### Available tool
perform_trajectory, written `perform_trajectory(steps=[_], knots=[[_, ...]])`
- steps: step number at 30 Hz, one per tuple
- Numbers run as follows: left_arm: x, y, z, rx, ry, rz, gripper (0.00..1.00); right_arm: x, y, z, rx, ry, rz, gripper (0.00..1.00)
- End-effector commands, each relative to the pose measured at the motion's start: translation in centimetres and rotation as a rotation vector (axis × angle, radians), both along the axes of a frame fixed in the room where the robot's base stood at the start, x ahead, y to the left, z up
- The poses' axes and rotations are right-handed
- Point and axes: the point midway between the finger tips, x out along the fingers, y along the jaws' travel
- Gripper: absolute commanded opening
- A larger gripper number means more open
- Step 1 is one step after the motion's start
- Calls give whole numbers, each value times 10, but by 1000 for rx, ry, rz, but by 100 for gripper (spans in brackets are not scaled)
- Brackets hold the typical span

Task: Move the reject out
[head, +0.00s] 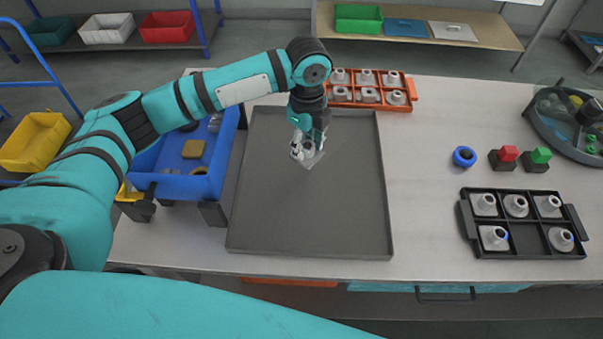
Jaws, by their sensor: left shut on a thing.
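My left gripper (306,145) is above the upper middle of the dark grey tray (310,225). It is shut on a grey metal fitting (312,160), which the fingers partly hide. I cannot tell whether the fitting touches the tray. A black rack (524,238) at the right holds several similar grey fittings; its front middle compartment is empty. Some of these fittings show blue marks. An orange rack (415,90) behind the tray also holds several grey fittings. Nothing in view is clearly labelled as the reject. My right gripper is out of view.
A blue bin (178,187) with a yellow block stands left of the tray. A blue ring (464,157), a red button (508,154) and a green button (540,156) stand behind the black rack. A round basin (545,128) is at far right. The tray's front is clear.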

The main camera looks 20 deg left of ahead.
Motion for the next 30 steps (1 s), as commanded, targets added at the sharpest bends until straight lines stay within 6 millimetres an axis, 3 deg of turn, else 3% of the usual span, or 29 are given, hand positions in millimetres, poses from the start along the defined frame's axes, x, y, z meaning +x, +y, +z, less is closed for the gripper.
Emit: perform_trajectory(steps=[1, 2, 7, 19, 30], knots=[[0, 0, 1, 0, -1, 0, 0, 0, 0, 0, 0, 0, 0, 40], [0, 0, 1, 0, -1, 0, 39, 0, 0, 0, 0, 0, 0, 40], [0, 0, 0, 0, -1, 1, 61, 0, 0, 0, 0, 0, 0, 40], [0, 0, 9, 0, -1, 0, 62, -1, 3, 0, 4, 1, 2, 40], [1, 0, 84, -1, -4, 0, 62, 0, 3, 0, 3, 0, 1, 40]])
